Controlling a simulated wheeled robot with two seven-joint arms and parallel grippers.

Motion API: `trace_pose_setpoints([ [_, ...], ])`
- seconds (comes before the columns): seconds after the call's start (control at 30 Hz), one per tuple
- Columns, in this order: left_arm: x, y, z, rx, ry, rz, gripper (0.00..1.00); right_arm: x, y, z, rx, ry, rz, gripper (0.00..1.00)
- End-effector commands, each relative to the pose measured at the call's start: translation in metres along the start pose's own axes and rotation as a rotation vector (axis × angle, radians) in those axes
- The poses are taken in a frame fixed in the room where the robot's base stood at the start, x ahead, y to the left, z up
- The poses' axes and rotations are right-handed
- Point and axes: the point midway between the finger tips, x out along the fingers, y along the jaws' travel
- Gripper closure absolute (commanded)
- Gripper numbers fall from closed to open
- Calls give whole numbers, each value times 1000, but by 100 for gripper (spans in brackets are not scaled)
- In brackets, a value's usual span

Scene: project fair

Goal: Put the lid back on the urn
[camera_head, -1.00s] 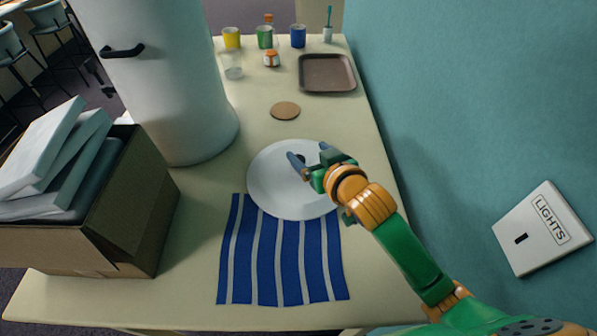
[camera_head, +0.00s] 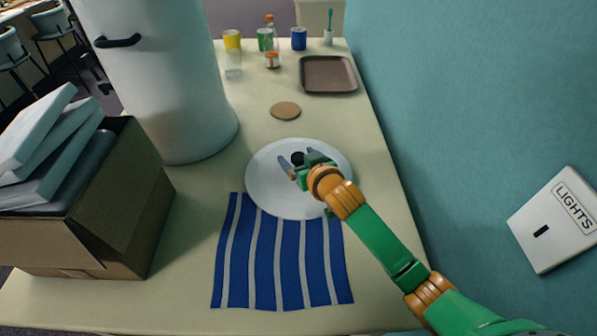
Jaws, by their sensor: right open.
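The lid (camera_head: 270,192) is a round white disc lying flat on the table, its near edge over the top of a blue-and-white striped cloth. Its small black knob (camera_head: 297,158) shows near the middle. My right gripper (camera_head: 298,160) is open over the lid, with its fingers on either side of the knob in this view. I cannot tell whether they touch it. The urn (camera_head: 170,95) is a tall white cylinder with a black side handle, standing upright left of the lid. Its top is out of view. My left gripper is not in view.
A cardboard box (camera_head: 140,205) with white slabs stands at the left front. The striped cloth (camera_head: 292,265) lies in front of the lid. A cork coaster (camera_head: 285,111), brown tray (camera_head: 328,74) and several paint pots are behind. A wall with a light switch (camera_head: 555,222) bounds the right.

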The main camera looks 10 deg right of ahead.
Motion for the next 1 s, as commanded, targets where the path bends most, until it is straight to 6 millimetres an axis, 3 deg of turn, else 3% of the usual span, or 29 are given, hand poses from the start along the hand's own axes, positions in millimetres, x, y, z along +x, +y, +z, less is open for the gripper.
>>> trace_pose_setpoints([
  [0.07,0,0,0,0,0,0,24,0,0,0,0,0,0,24],
  [0.3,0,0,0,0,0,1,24,0,0,0,0,0,0,89],
  [0.37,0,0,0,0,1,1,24,0,0,0,0,0,0,100],
  [1.0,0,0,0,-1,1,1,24,0,0,0,0,-1,0,100],
])
